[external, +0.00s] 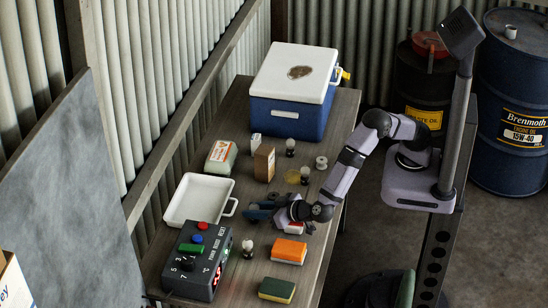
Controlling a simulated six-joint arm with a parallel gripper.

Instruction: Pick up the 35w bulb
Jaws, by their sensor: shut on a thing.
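Several small bulbs with pale globes and dark bases stand on the workbench. One bulb (290,147) is near the cooler, one (305,175) is to the right of the brown box, and one (248,249) is beside the control box. Their wattage marks are too small to read. My gripper (260,211) is low over the middle of the bench, reaching in from the right, just right of the white tray. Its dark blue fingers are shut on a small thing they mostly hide. I cannot tell what it is or whether it touches the bench.
A white tray (177,222) and a control box (184,285) lie left of my gripper. A brown box (264,164) and a blue cooler (272,118) stand behind.

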